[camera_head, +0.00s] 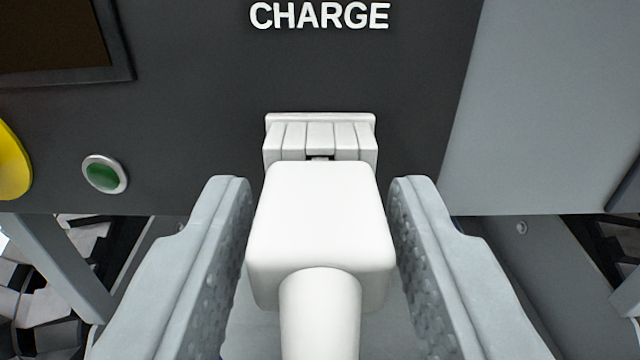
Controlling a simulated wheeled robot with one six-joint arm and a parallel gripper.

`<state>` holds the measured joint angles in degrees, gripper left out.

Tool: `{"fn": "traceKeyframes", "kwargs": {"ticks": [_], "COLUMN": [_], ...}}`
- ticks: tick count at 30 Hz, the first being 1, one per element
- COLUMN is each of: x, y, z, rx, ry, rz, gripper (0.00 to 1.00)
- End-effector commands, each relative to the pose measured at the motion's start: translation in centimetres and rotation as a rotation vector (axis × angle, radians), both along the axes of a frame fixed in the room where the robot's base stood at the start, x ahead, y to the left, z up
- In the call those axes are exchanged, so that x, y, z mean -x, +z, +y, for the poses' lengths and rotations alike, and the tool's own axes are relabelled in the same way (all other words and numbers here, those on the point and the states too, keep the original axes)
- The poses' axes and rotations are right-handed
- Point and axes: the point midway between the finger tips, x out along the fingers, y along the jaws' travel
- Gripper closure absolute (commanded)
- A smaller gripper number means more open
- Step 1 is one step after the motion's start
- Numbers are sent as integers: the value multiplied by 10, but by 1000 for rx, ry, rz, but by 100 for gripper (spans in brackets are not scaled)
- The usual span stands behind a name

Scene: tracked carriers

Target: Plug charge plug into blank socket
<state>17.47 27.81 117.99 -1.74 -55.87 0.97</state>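The white charge plug (318,225) is a rounded block with a thick round white cable or handle (320,315) running toward the camera. My gripper (320,195) has its two grey, dimpled fingers on either side of the plug, close against its left and right faces; it looks shut on the plug. Straight ahead, a white ribbed socket piece (320,136) with a flat top rim sits on the dark panel, under the word CHARGE. A small dark notch shows at its lower middle. The plug's front face is hidden, so I cannot tell whether it touches or enters the socket.
The dark panel (200,110) carries a green button (105,175), a yellow round part (10,165) at the left edge and a dark screen (55,38) at upper left. A plain grey panel (550,110) stands at the right. Machinery shows at both lower sides.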

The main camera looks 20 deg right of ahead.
Motion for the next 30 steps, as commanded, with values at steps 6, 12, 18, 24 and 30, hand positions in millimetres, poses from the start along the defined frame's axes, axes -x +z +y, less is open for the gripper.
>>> {"fn": "traceKeyframes", "kwargs": {"ticks": [6, 12, 18, 24, 30], "x": [0, 0, 3, 8, 14], "y": [0, 0, 0, 0, 0], "z": [0, 0, 1, 2, 4], "rx": [0, 0, 0, 0, 0], "ry": [0, 0, 0, 0, 0], "rz": [0, 0, 0, 0, 1], "gripper": [78, 100, 100, 100, 100]}}
